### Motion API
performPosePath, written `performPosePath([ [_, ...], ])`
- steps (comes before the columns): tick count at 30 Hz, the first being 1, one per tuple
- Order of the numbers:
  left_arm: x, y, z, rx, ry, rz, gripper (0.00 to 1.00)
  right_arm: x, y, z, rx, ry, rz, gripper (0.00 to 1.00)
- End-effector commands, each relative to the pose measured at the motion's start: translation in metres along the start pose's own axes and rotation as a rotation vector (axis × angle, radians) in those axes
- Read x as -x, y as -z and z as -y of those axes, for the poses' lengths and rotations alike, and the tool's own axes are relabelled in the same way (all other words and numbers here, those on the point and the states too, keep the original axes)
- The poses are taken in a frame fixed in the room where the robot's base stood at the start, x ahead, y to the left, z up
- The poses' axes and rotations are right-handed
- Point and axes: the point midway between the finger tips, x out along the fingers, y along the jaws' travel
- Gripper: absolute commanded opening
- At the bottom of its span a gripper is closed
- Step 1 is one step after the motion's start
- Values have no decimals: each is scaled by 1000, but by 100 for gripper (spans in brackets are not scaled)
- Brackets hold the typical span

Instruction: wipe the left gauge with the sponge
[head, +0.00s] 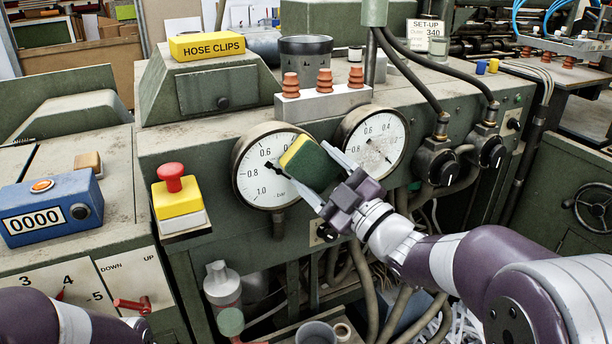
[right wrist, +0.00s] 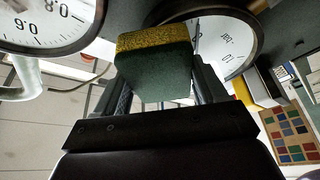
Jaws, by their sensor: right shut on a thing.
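The left gauge (head: 262,178) is a round white dial in a dark rim on the green machine's front. The sponge (head: 309,162) is yellow on one side and dark green on the other. My right gripper (head: 312,170) is shut on it, with a finger on either side. The sponge is tilted and covers the right part of the left gauge's dial. I cannot tell whether it touches the glass. In the right wrist view the sponge (right wrist: 155,68) sits between the fingers, yellow side toward the panel, partly in front of a dial (right wrist: 222,48). My left gripper is out of view.
The right gauge (head: 388,140) is close beside the sponge. A red stop button (head: 172,178) on a yellow block stands left of the left gauge. Red-brown insulators (head: 324,82) rise above the gauges. Black knobs (head: 437,165) and hoses are at right.

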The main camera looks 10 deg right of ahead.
Motion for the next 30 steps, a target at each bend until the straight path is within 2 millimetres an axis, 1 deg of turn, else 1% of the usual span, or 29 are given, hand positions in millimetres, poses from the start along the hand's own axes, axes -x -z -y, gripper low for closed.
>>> performPosePath([
  [5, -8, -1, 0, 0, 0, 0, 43, -2, -3, 1, 0, 0, -2, 47],
  [7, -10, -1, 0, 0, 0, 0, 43, -4, 1, 4, 0, 1, -4, 47],
  [12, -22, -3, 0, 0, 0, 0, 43, -9, 12, 19, 0, 2, -5, 47],
  [19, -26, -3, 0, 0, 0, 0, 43, -14, 22, 26, 0, 3, -3, 47],
  [26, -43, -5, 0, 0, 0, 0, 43, -18, 37, 46, 0, 4, -6, 47],
  [30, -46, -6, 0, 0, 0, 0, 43, -20, 44, 50, 0, 3, -3, 47],
])
